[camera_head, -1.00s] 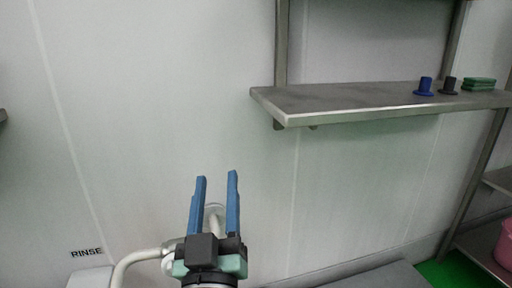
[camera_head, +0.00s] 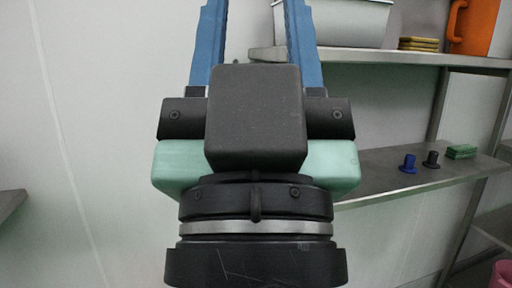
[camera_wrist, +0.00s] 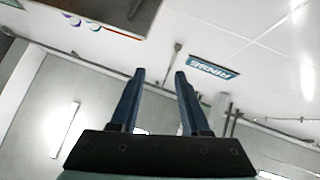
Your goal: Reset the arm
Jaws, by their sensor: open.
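My gripper (camera_head: 256,40) fills the middle of the head view, close to the camera, with its two blue fingers pointing up and their tips cut off at the top edge. The fingers stand apart and nothing shows between them. In the wrist view my gripper (camera_wrist: 160,85) is also open and empty, with a tilted view of wall and ceiling beyond it.
Behind and right of my gripper, a lower metal shelf (camera_head: 385,172) holds a blue item (camera_head: 409,164), a dark item (camera_head: 432,160) and green pads (camera_head: 461,152). An upper shelf carries a metal bin (camera_head: 340,22), yellow pads (camera_head: 418,44) and an orange jug (camera_head: 474,26). A RINSE sign (camera_wrist: 213,67) shows in the wrist view.

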